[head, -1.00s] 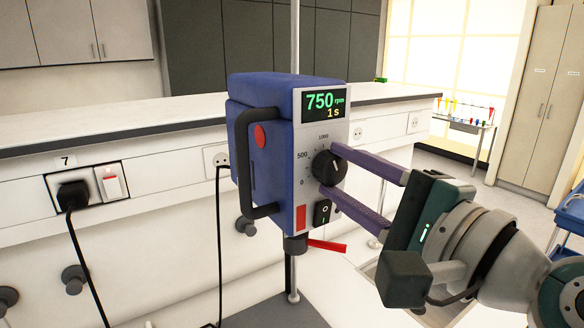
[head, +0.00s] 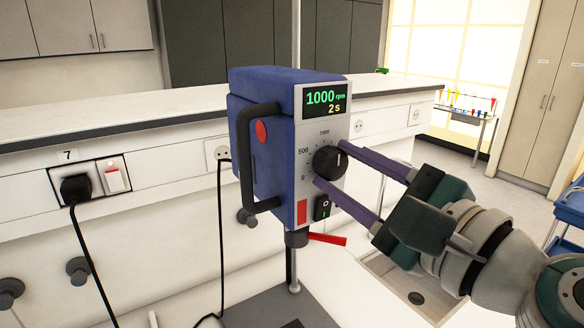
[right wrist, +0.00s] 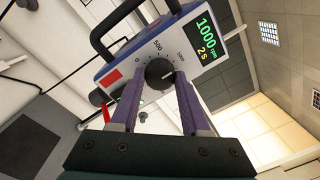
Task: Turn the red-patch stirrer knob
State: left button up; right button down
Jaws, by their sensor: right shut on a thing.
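The blue stirrer (head: 262,150) hangs on a vertical rod in front of the bench and carries a red patch (head: 301,212) at the lower left of its front panel. Its display (head: 324,98) reads 1000 rpm and 2 s. The black knob (head: 329,162) sits mid-panel with its white mark near the 1000 end; it also shows in the right wrist view (right wrist: 159,73). My right gripper (head: 328,164) is shut on the knob, one purple finger on each side. My left gripper is not in view.
A rocker switch (head: 322,207) sits below the knob, and a red lever (head: 327,239) sticks out under the stirrer. A black handle (head: 244,160) is on its left side. Cables hang from wall sockets. A sink (head: 400,285) lies below my right arm.

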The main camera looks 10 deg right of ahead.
jog(key=shift+c, duration=1.8)
grip_release()
jog(key=b+v, duration=0.3)
jog(key=v, duration=0.7)
jog(key=shift+a, duration=0.1)
